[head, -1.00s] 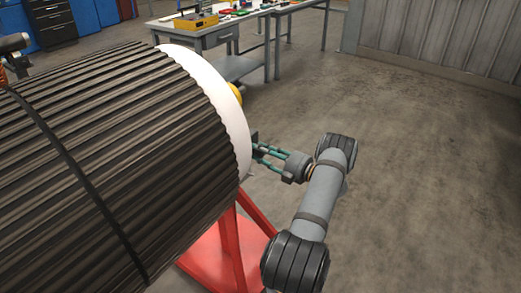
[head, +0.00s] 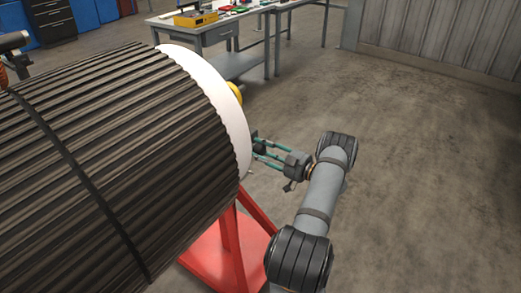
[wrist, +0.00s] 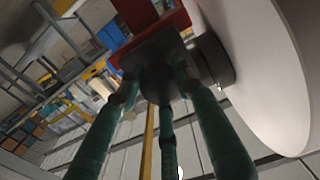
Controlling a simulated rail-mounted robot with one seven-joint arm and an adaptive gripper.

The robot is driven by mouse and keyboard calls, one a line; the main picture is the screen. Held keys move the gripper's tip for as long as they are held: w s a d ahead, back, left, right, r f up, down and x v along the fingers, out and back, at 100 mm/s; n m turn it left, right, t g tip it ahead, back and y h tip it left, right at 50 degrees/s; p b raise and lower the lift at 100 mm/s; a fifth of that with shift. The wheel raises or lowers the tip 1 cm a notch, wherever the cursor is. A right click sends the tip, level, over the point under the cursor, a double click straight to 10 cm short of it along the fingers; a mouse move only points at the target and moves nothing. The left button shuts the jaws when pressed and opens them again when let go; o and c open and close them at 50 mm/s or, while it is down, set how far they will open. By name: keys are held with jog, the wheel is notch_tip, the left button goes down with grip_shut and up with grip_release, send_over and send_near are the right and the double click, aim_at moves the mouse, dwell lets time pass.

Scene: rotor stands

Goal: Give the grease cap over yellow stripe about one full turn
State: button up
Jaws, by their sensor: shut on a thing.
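My gripper (head: 258,147) has three teal fingers and reaches left to the lower edge of the rotor's white end face. In the wrist view its fingertips (wrist: 158,88) close around a small dark round cap (wrist: 157,76) on a grey bearing block (wrist: 150,50). The cap is partly hidden by the fingers, and in the head view it cannot be told from the dark block. A thin yellow strip (wrist: 148,140) shows between the fingers below the cap; I cannot tell whether it is the stripe or lies behind.
The ribbed dark rotor (head: 120,150) with its white end face (head: 215,80) fills the left, on a red stand (head: 235,240). A dark shaft stub (wrist: 212,62) sits close beside the fingers. A workbench (head: 220,28) stands behind. The floor at right is clear.

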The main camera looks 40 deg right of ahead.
jog(key=shift+a+m, duration=0.1)
jog(key=shift+m, duration=1)
jog(key=shift+r, duration=0.15)
jog(key=o, duration=1.1)
jog(key=shift+o, duration=0.2)
jog(key=shift+s, duration=0.15)
jog(key=v, duration=1.2)
jog(key=x, duration=1.2)
jog(key=shift+w, duration=0.2)
